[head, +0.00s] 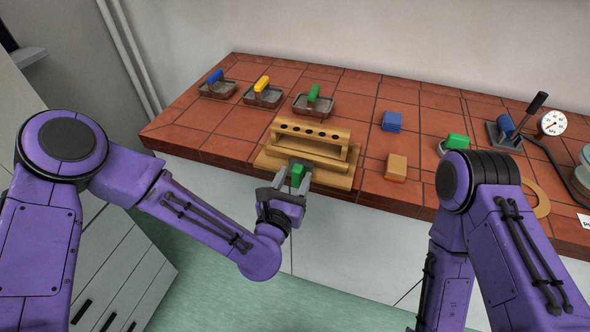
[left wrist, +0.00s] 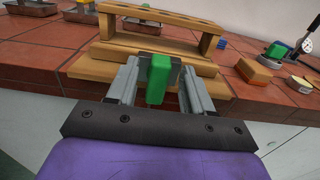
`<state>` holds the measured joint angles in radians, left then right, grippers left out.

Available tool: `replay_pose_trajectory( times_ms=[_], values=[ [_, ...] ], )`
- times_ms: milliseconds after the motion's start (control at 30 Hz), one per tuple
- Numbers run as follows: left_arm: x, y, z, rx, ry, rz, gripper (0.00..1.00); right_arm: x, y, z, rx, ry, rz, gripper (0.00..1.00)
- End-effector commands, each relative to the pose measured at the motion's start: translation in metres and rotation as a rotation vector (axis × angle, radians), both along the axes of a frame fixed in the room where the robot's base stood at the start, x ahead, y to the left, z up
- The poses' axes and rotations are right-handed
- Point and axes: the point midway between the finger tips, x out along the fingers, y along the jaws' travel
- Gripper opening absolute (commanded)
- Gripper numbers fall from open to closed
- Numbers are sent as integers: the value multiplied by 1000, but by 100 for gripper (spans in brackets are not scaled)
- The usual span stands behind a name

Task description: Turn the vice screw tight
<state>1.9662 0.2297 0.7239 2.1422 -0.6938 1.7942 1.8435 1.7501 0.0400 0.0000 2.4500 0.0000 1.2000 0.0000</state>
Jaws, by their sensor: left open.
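A wooden fixture (head: 312,145) with a row of dark holes along its top bar stands on a stepped wooden base at the bench's front edge. It also shows in the left wrist view (left wrist: 165,22). A green upright block (head: 298,173), perhaps the handle of the vice screw, is at its front. In the left wrist view the green block (left wrist: 158,78) has a grey piece behind it. My left gripper (head: 292,178) is open, with its fingers on either side of the green block. I cannot tell whether they touch it. No screw thread shows. My right gripper is not in view.
Trays (head: 313,104) with coloured bars stand at the back left of the tiled bench (head: 375,145). A blue block (head: 392,121) and an orange block (head: 397,166) lie right of the fixture. A lever device (head: 507,130) and a gauge (head: 552,123) stand further right.

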Motion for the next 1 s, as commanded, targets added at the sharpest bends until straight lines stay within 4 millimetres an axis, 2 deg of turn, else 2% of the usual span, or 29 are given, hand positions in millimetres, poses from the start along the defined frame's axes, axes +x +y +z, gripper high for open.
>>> replay_pose_trajectory(
  times_ms=[100,367,533,1000],
  values=[
    [10,-3,1,0,0,0,51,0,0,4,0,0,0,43],
    [12,-4,-1,2,2,0,51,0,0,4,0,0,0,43],
    [12,-4,-1,3,1,-1,0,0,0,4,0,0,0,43],
    [12,-5,-2,63,-22,1,0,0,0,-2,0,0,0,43]
  ],
)
